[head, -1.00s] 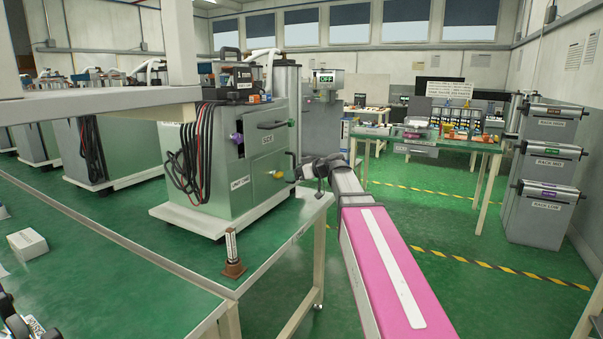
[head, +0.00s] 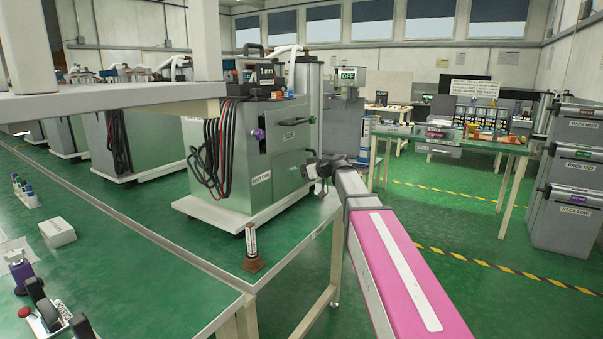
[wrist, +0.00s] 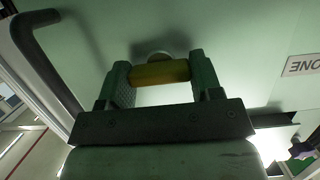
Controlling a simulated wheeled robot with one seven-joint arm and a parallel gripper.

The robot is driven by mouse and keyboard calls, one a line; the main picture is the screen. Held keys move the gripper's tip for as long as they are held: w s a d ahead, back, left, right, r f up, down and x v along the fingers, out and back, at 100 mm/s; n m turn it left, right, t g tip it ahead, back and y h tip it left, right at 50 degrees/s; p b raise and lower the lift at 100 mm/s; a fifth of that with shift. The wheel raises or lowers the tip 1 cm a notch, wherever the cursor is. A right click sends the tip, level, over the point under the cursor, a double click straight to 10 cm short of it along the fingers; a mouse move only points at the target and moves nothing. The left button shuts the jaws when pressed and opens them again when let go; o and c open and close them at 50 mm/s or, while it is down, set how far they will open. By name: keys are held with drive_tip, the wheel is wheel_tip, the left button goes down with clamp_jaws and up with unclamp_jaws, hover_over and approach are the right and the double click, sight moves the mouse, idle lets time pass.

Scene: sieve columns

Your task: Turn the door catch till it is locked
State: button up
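The door catch is a yellow bar-shaped knob (wrist: 160,73) on a round base, on the pale metal door of the grey-green cabinet (head: 283,170). In the wrist view it lies level across the picture between my two fingers, which appear to meet its two ends. My gripper (wrist: 161,82) is shut on it, close in front of the door panel (wrist: 240,55). In the head view my gripper (head: 309,170) is at the cabinet's right front side and hides the catch. The latch behind the door edge cannot be seen.
A dark bar handle (wrist: 40,60) is left of my gripper in the wrist view. A purple knob (head: 258,134) and a green knob (head: 312,119) are on the cabinet. A small brown-based post (head: 252,250) stands on the green bench (head: 200,290).

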drive_tip(key=shift+c, duration=1)
drive_tip(key=o, duration=1)
drive_tip(key=shift+s+d, duration=0.1)
